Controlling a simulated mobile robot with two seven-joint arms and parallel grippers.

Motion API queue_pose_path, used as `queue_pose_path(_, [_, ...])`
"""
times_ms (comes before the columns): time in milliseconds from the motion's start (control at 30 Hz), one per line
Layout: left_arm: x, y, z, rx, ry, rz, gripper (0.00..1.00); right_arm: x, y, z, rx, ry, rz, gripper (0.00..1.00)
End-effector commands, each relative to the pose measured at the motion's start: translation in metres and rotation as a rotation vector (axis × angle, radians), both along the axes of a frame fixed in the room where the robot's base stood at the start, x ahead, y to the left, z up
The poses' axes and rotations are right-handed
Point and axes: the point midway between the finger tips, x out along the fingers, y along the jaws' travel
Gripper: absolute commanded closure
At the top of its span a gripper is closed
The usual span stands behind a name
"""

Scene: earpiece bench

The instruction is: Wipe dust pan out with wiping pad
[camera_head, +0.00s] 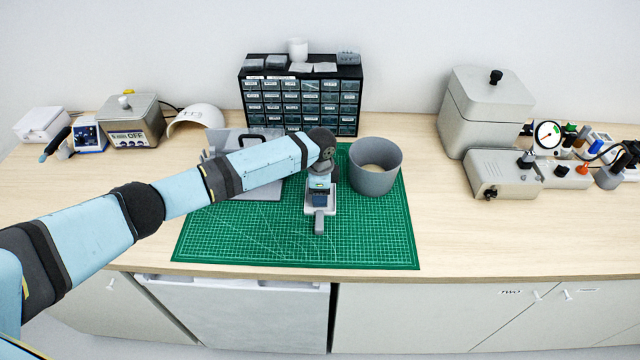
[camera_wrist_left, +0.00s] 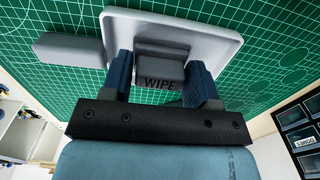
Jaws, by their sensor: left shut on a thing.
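The dust pan is a small pale grey tray (camera_wrist_left: 225,47) with a grey handle (camera_wrist_left: 68,49). In the head view the pan (camera_head: 309,208) lies on the green mat, its handle (camera_head: 319,224) towards the front edge. My left gripper (camera_head: 320,192) is over the pan, pointing down. In the left wrist view the gripper (camera_wrist_left: 161,80) is shut on the wiping pad (camera_wrist_left: 160,60), a dark grey block marked WIPE. The pad is within the pan's outline; I cannot tell whether its underside touches the pan floor. My right gripper is not in view.
A grey round bin (camera_head: 375,181) with tan contents stands just right of the pan. A drawer cabinet (camera_head: 301,100) stands behind. The green mat (camera_head: 375,240) is clear at the front right.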

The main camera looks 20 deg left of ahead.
Motion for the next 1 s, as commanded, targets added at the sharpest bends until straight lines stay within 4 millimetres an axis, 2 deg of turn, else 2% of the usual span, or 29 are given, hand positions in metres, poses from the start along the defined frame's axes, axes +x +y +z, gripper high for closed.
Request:
queue_pose_path(133, [-0.012,-0.003,0.001,0.001,0.003,-0.002,0.64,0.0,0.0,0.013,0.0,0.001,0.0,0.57])
queue_pose_path(300, [-0.016,-0.004,-0.003,0.002,0.005,-0.001,0.64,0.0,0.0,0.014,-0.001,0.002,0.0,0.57])
queue_pose_path(633, [0.002,0.001,-0.003,0.002,0.002,0.0,0.64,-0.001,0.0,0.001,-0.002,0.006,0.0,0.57])
queue_pose_path(1000, [0.015,0.005,-0.001,0.002,0.002,-0.001,0.64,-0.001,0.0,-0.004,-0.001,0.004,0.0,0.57])
